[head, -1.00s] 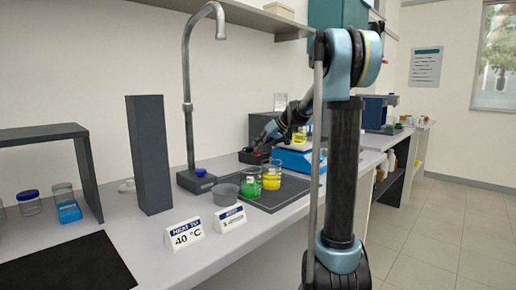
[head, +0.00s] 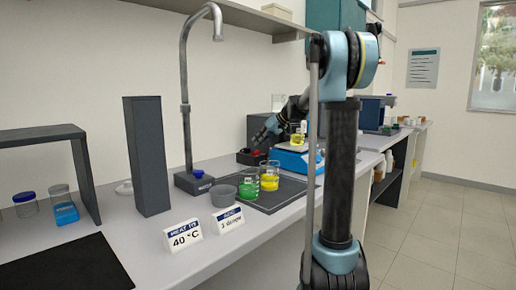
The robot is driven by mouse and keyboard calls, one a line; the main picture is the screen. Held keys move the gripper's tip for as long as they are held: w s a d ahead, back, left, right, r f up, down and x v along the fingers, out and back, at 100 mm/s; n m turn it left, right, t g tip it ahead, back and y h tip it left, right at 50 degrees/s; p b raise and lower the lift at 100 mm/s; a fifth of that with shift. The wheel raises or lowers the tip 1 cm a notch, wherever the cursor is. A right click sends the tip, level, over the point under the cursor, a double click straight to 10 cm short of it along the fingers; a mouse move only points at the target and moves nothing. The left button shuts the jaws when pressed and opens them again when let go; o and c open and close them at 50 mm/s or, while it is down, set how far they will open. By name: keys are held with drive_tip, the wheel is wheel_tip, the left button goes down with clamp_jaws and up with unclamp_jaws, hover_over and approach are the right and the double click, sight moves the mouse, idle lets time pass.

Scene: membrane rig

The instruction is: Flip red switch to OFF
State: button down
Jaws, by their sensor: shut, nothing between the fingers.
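A small dark switch box (head: 246,158) sits on the bench against the wall, behind the glassware. A small red part (head: 257,153), which looks like the red switch, shows on its top right. It is too small to tell which way the switch is tipped. My gripper (head: 257,141) is shut and empty, tilted down just above the red part. I cannot tell whether its tips touch the switch.
Beakers of green (head: 246,190) and yellow (head: 269,178) liquid stand on a dark mat (head: 284,196) before the box. A blue scale (head: 293,161) bearing a yellow beaker (head: 298,138) is right of it. A tall faucet (head: 186,120) stands left.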

drive_tip(key=a+r+v, duration=0.1)
drive_tip(key=v, duration=1)
drive_tip(key=shift+s+a, duration=0.25)
drive_tip(key=shift+r, duration=0.1)
